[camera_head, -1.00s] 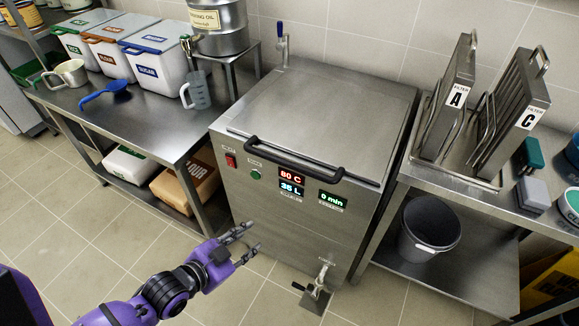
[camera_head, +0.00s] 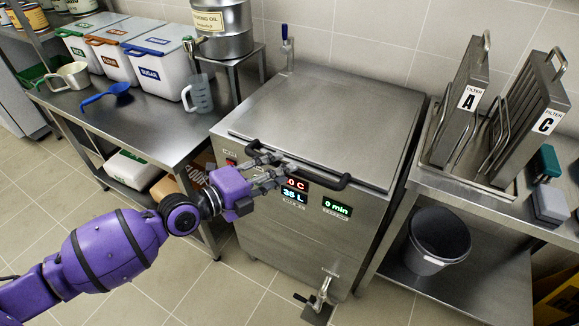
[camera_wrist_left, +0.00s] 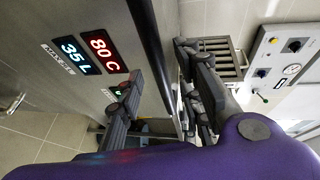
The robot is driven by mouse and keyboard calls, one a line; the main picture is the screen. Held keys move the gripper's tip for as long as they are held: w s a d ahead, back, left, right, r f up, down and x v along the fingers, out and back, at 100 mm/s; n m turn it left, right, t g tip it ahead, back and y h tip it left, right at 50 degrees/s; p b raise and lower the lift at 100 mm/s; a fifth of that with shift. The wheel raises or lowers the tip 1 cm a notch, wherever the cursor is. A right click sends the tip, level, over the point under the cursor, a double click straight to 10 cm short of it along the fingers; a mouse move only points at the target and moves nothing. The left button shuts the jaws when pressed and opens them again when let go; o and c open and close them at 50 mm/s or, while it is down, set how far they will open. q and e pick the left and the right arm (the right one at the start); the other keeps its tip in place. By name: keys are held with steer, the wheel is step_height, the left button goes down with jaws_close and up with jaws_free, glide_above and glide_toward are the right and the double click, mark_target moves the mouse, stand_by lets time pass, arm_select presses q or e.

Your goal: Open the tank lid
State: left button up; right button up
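The steel tank (camera_head: 290,235) stands in the middle with its flat lid (camera_head: 330,120) closed. A black bar handle (camera_head: 325,180) runs along the lid's front edge. My left gripper (camera_head: 277,172) is at the left part of this handle, in front of the tank's displays. In the left wrist view, the fingers (camera_wrist_left: 160,90) are spread apart, with the dark handle bar (camera_wrist_left: 152,45) appearing between them. I cannot tell whether they touch it. The gripper partly covers the red display and the handle's left end. My right gripper is not in view.
A steel table (camera_head: 140,120) with ingredient bins and a jug (camera_head: 198,95) stands left. Filters A (camera_head: 462,100) and C (camera_head: 530,115) stand on the right counter, above a grey bucket (camera_head: 440,240). A drain tap (camera_head: 320,295) sticks out low on the tank's front.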

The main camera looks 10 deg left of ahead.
arm_select(q)
steer(key=shift+x, duration=2)
jaws_close()
